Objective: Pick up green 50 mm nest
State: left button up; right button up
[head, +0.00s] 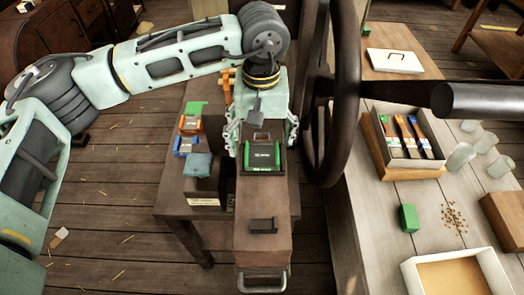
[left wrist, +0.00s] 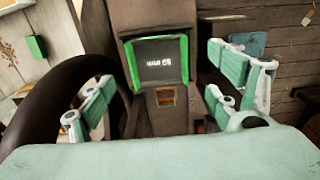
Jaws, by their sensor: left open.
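The green 50 mm nest (head: 264,170) is a dark block with a green rim and pale lettering. It sits on the dark bed of the press (head: 264,196), and it also shows in the left wrist view (left wrist: 162,62). My left gripper (head: 264,138) is open and hangs over the bed just behind the nest in the head view. In the left wrist view its fingers (left wrist: 158,100) stand wide apart, one to each side, with the nest ahead between and beyond them. Nothing is held. My right gripper is not in view.
The large dark handwheel (head: 345,100) stands close to the right of my left gripper. Orange (head: 189,124), blue (head: 184,146) and teal (head: 199,166) pieces are at the left. The right bench holds a brush tray (head: 378,142), a green block (head: 408,218) and jars.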

aim_at(262, 155)
pick_arm(q)
notch_tip(262, 155, down, 4)
jog(key=shift+s+r+p, duration=0.1)
jog(key=shift+p, duration=0.6)
jog(key=c, duration=0.8)
jog(key=shift+d, duration=0.1)
jog(key=c, duration=0.8)
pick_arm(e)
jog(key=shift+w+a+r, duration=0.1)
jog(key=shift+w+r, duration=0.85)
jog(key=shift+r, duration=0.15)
